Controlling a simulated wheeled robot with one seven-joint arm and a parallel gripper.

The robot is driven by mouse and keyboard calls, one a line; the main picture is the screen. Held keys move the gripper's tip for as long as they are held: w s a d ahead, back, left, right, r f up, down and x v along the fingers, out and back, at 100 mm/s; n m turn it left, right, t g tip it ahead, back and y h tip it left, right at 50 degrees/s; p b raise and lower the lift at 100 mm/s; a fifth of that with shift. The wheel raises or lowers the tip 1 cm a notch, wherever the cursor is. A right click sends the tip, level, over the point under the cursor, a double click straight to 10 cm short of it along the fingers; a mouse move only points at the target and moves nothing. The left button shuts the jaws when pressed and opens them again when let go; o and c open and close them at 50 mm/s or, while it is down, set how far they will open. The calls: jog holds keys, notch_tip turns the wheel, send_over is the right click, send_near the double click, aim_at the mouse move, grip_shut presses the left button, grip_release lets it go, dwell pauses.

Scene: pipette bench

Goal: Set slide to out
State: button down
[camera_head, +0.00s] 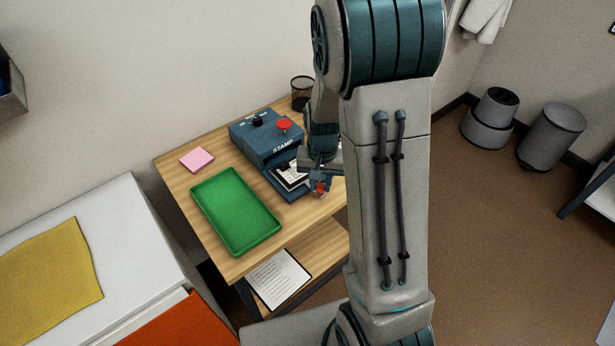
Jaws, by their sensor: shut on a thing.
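A blue stamping machine (262,140) marked STAMP stands on the wooden table, with a red button and a dark knob on top. Its slide (287,192) sticks out of the front toward the lower right, with a white card (291,174) on it. My gripper (319,187) is at the slide's front end, shut on what looks like the slide's handle, where a small red part shows. My arm hides the right side of the machine and part of the slide's end, so the grip itself is only partly visible.
A green tray (270,243) lies left of the slide on the table. Pink notes (197,160) lie at the back left. A black mesh cup (302,94) stands behind the machine. A printed sheet (278,280) lies on the lower shelf. A white cabinet (100,230) stands at left.

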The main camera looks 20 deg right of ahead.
jog(key=shift+s+d, duration=0.35)
jog(key=shift+s, duration=0.55)
jog(key=c, duration=1.2)
grip_release()
jog(key=shift+s+d, duration=0.1)
jog(key=shift+r, duration=0.25)
notch_tip(320, 180, up, 13)
jog(key=shift+r, duration=0.2)
